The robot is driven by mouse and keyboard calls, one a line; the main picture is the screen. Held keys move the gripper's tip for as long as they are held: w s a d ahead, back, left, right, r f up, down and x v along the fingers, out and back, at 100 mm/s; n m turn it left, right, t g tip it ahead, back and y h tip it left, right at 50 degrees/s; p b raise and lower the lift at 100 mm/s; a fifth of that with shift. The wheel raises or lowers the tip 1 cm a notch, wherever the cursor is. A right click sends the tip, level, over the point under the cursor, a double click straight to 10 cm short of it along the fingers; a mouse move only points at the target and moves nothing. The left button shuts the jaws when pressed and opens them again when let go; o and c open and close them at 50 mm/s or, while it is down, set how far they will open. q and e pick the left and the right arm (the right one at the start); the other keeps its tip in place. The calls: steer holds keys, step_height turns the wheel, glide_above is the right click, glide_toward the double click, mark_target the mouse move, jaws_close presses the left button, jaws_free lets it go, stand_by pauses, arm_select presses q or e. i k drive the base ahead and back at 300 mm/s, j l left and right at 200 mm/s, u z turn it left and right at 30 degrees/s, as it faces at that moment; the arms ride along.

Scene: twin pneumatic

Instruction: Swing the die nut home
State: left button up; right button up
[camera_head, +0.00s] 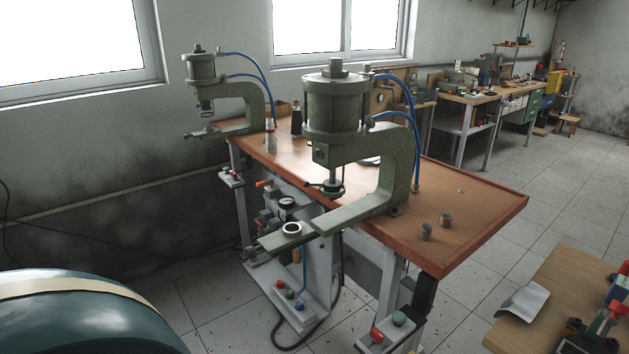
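The nearer green pneumatic press (336,110) stands at the front of the wooden workbench. Under its cylinder, a dark round nut with short side handles (331,188) sits around the ram; I take this to be the die nut. Its exact angle and seating are too small to tell. Neither of my grippers is in view.
The brown workbench (470,210) carries two small metal cylinders (426,231) and dark and white bottles. Buttons sit on low shelves (290,298) below. A wooden table (540,310) stands at lower right. Open tiled floor (225,315) lies in front.

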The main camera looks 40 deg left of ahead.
mark_target(326, 185)
steer(key=u, duration=1.2)
